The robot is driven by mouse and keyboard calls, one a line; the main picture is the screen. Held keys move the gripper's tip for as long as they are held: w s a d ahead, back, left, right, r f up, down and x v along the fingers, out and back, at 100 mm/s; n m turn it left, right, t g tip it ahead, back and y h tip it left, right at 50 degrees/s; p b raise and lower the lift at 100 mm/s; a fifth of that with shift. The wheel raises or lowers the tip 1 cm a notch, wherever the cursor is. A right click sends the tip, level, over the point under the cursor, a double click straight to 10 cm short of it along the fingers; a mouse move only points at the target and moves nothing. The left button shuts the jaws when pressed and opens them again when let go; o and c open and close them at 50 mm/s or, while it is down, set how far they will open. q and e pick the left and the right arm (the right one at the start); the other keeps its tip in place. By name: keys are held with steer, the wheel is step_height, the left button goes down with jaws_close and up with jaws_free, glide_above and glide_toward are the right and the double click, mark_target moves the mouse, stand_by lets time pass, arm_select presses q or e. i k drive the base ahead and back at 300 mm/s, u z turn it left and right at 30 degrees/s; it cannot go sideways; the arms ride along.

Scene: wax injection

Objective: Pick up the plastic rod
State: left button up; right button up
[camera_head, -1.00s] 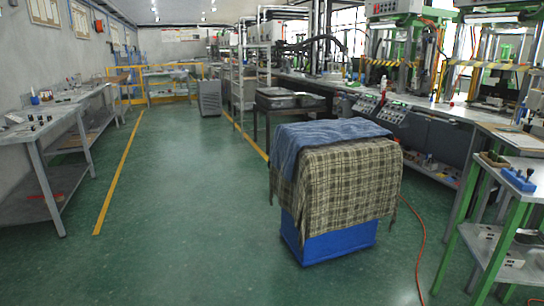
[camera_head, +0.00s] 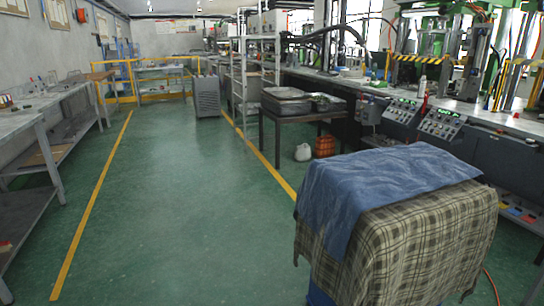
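I cannot make out a plastic rod in the head view. Small items stand on the left bench (camera_head: 50,103), too small to tell what they are. The long machine bench (camera_head: 500,122) on the right carries control panels (camera_head: 440,123) and a pale bottle (camera_head: 422,86); no rod can be told apart there either. Neither of my grippers is in view.
A blue cloth (camera_head: 375,185) and a plaid cloth (camera_head: 430,245) drape a box at the lower right, close ahead. A dark table (camera_head: 290,117) with trays, an orange crate (camera_head: 325,146) and a white jug (camera_head: 303,152) stand beyond. The green aisle floor (camera_head: 185,200) is clear.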

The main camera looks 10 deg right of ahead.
mark_target(491, 88)
steer(key=i, duration=5.2)
steer(key=z, duration=2.95)
steer(key=i, duration=4.2)
steer(key=z, duration=2.45)
steer(key=i, duration=0.3)
